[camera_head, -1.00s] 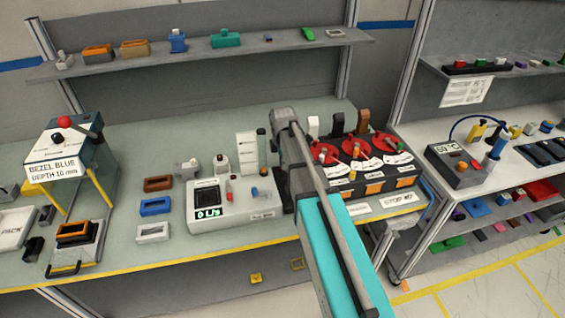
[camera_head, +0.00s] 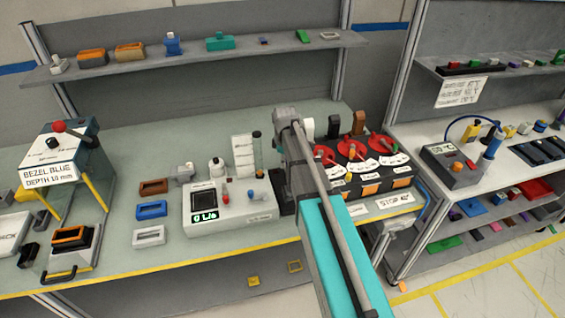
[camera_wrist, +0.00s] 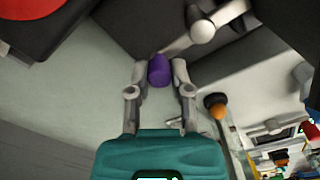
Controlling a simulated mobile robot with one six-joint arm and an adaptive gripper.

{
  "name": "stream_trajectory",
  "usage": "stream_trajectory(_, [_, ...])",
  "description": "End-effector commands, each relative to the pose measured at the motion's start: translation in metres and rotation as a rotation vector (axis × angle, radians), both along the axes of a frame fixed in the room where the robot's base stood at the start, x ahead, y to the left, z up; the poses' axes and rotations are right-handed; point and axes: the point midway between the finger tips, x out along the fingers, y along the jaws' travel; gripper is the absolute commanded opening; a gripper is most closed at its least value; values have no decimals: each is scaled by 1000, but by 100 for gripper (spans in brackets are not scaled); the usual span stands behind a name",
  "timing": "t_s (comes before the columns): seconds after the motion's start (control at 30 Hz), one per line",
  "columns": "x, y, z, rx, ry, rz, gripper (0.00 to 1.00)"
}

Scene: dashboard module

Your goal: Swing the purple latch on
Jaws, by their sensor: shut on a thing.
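The purple latch (camera_wrist: 159,70) shows in the wrist view as a short rounded purple piece between the two fingertips of my gripper (camera_wrist: 160,76). The fingers touch it from both sides, so my gripper is shut on it. Just past it, a grey bar with a pale round end (camera_wrist: 202,31) runs up to the right; whether the latch is joined to it I cannot tell. In the head view my own arm hides the latch and the fingers.
A box with red dials (camera_head: 352,149) stands right of my arm. A white unit with a small display (camera_head: 232,203) stands left of it. The bezel stand (camera_head: 70,150) is at the far left.

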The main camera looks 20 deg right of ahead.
Motion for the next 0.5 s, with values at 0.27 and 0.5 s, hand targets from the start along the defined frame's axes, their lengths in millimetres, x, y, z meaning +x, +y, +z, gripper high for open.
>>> stream_trajectory(0.27, [0,-3,0,-1,-1,-65,0])
stream_trajectory(0.5, [0,-3,0,-1,0,-68,0])
